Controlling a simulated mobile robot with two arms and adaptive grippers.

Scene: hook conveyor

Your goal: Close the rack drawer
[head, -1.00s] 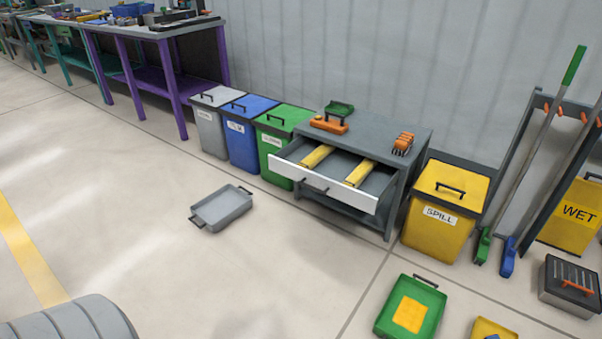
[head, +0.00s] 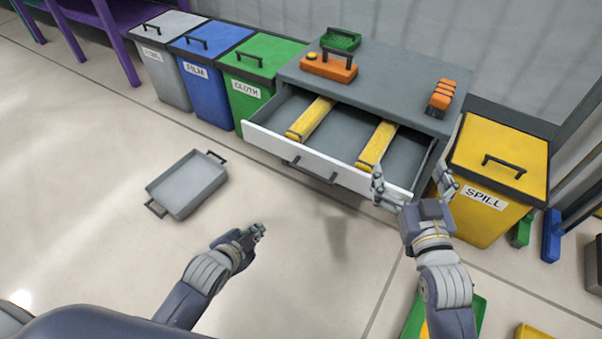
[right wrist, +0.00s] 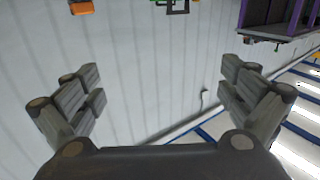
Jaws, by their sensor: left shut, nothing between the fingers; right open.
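The rack drawer (head: 300,158) is pulled out of the grey rack (head: 390,75) in the head view. Its front is white with a dark handle (head: 310,171), and two yellow bars (head: 312,118) lie inside. My right gripper (head: 412,186) is open in front of the drawer's right end and overlaps its front corner in the picture. I cannot tell whether it touches. In the right wrist view its fingers (right wrist: 160,95) are spread with nothing between them. My left gripper (head: 257,232) is shut and empty, over the floor in front of the drawer and apart from it.
Grey, blue and green bins (head: 250,90) stand left of the rack, and a yellow spill bin (head: 490,185) stands close on its right. A grey tray (head: 187,184) lies on the floor at left. An orange tool (head: 329,66) and orange brush (head: 441,96) lie on the rack top.

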